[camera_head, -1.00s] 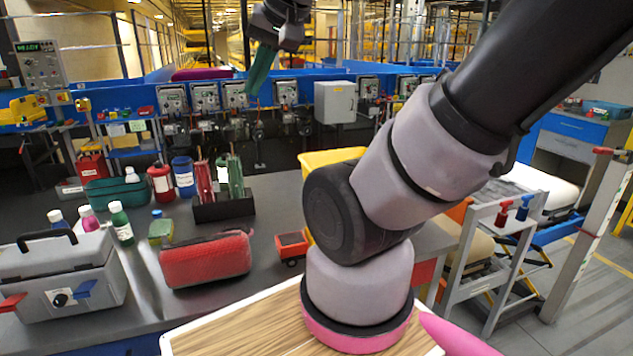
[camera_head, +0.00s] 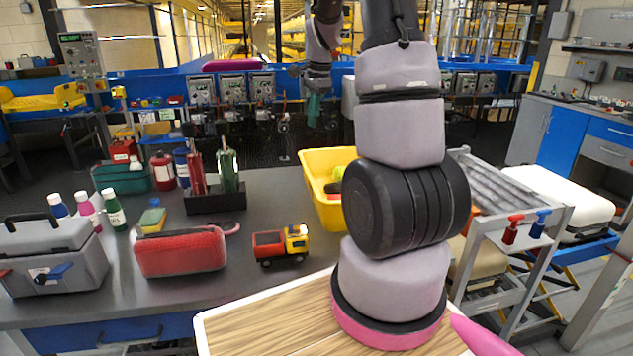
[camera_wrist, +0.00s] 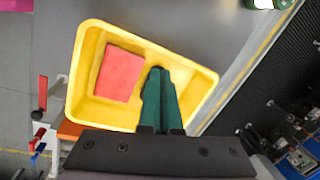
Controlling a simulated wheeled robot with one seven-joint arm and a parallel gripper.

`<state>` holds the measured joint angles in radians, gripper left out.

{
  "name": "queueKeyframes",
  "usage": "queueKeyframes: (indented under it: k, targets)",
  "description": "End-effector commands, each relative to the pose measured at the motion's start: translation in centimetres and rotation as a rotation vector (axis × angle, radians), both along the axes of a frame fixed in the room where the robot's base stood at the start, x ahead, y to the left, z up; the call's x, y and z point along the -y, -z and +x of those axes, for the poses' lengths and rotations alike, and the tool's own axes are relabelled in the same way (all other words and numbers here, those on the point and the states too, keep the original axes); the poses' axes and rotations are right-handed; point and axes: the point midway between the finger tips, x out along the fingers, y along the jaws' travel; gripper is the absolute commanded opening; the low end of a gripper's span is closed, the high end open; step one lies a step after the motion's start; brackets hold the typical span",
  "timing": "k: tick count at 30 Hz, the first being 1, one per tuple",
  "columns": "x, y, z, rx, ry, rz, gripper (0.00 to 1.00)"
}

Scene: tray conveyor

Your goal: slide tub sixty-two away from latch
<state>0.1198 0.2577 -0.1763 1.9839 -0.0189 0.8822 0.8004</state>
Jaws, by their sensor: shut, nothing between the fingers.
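A yellow tub (camera_head: 322,207) stands at the far right part of the grey table, partly hidden behind my arm. In the wrist view the tub (camera_wrist: 82,103) lies under my gripper, with a flat red block (camera_wrist: 120,74) inside. No number is readable on it. My gripper (camera_head: 313,112) has green fingers, held together and empty, pointing down above and beyond the tub in the head view. In the wrist view the fingertips (camera_wrist: 157,72) overlap the tub's interior; I cannot tell their height above it. I cannot identify a latch.
A toy truck (camera_head: 281,246) stands left of the tub. A red case (camera_head: 180,252), grey toolbox (camera_head: 55,262) and bottles are further left. A metal rack (camera_head: 545,255) with red and blue handles is at the right. Bare tabletop (camera_wrist: 190,35) shows beside the tub.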

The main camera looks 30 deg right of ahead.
Motion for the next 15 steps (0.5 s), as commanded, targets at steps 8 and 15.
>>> queueKeyframes:
  k: [8, 15]
  targets:
    - [5.5, 9.5, 3.2, -0.14, 0.259, -0.009, 0.0]
    - [7.4, 13.2, 3.7, -0.185, 0.355, -0.02, 0.0]
